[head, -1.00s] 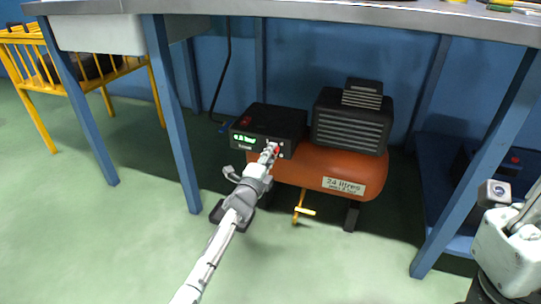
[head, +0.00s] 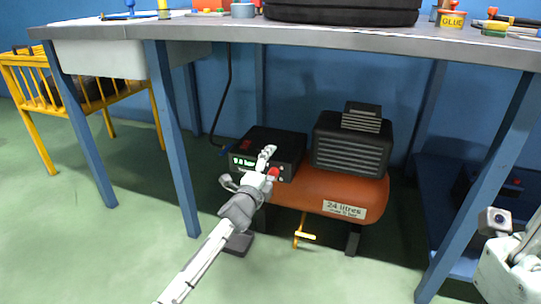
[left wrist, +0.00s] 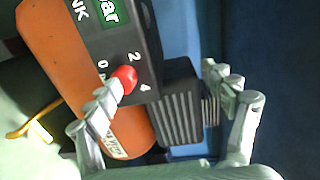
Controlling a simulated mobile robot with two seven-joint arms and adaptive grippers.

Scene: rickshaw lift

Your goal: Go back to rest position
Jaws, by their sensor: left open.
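My left gripper (head: 264,166) reaches in from below in the head view, in front of the black control box of the orange air compressor. It is open. In the left wrist view its two fingers (left wrist: 163,85) stand wide apart, with the red knob (left wrist: 124,79) close to the left finger's tip. I cannot tell whether that finger touches the knob. The red knob (head: 273,173) also shows beside the gripper in the head view. Part of my right arm (head: 510,262) is at the right edge of the head view; its gripper's fingers are not visible.
The compressor tank (head: 323,194) stands under a metal workbench (head: 330,38) with blue legs. A bench leg (head: 173,140) is left of my left arm. A yellow cart (head: 35,110) stands far left. Green floor (head: 90,255) is open in front.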

